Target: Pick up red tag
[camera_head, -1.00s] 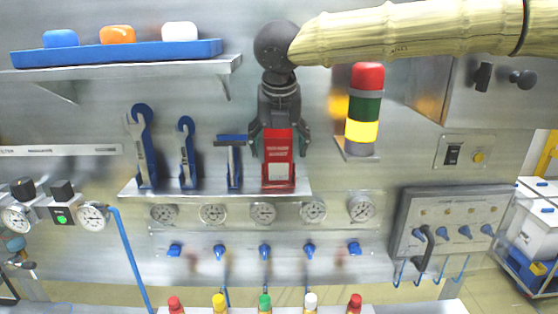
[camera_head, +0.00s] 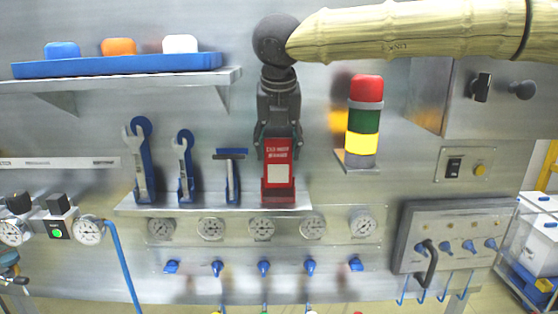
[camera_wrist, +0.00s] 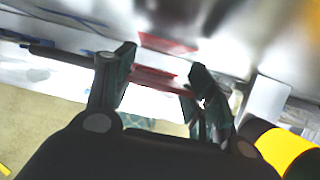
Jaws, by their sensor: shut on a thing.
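The red tag (camera_head: 279,172), with white lettering and a pale panel, stands upright at the right end of a metal shelf. Its lower end sits in or against a red holder (camera_head: 278,195). My gripper (camera_head: 278,150) reaches down from above and is shut on the tag's upper part, one finger at each side edge. In the wrist view the tag (camera_wrist: 153,82) shows as a thin red strip between the dark fingertips. I cannot tell whether the tag's bottom is clear of the holder.
A red, green and yellow signal light (camera_head: 363,120) stands to the right. A blue tray (camera_head: 120,65) sits on the upper-left shelf. Gauges line the wall below.

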